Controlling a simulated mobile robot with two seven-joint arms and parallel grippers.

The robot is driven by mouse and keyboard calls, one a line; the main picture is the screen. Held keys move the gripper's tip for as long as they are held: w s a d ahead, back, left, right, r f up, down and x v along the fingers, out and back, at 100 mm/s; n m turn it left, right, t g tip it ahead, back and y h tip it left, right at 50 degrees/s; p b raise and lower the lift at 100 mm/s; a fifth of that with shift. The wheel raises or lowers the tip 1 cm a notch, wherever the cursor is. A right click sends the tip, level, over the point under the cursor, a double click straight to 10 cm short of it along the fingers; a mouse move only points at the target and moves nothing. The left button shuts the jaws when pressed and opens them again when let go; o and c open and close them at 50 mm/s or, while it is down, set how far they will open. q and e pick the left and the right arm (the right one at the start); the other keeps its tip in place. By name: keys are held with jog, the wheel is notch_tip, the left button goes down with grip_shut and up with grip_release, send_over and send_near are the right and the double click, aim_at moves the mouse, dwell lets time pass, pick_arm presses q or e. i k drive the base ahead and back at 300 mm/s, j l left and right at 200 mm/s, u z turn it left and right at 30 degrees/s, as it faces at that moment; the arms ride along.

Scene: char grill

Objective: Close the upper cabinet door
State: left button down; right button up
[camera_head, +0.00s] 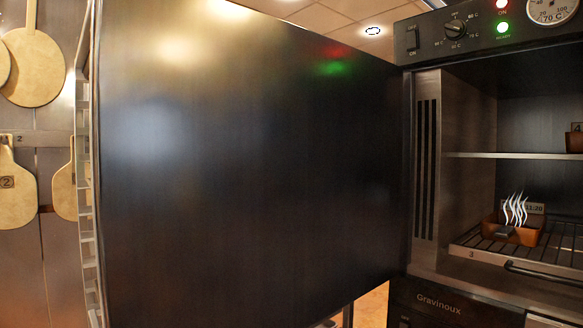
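The upper cabinet door (250,165) is a large dark metal panel that fills the middle of the head view. It stands wide open, swung out to the left of the cabinet. Its right edge meets the cabinet frame (426,170). The upper compartment (515,110) is exposed at the right. Neither of my grippers shows in this view.
Inside the cabinet are a shelf (510,155), a wire rack (560,245) and a brown tray (512,230) with steam marks. A control panel (480,30) sits above. Wooden paddles (35,66) hang on the left wall. Below is a lower unit (450,306) marked Gravinoux.

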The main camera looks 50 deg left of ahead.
aim_at(249, 162)
jog(key=k+j+z, duration=0.1)
jog(key=k+j, duration=0.35)
jog(key=j, duration=0.2)
jog(key=k+j+z, duration=0.15)
jog(key=k+j, duration=0.35)
jog(key=j, duration=0.15)
jog(key=k+j, duration=0.15)
jog(key=j, duration=0.2)
jog(key=k+j+z, duration=0.15)
jog(key=j, duration=0.2)
jog(key=i+j+z, duration=0.15)
jog(key=j, duration=1.2)
jog(key=k+l, duration=0.05)
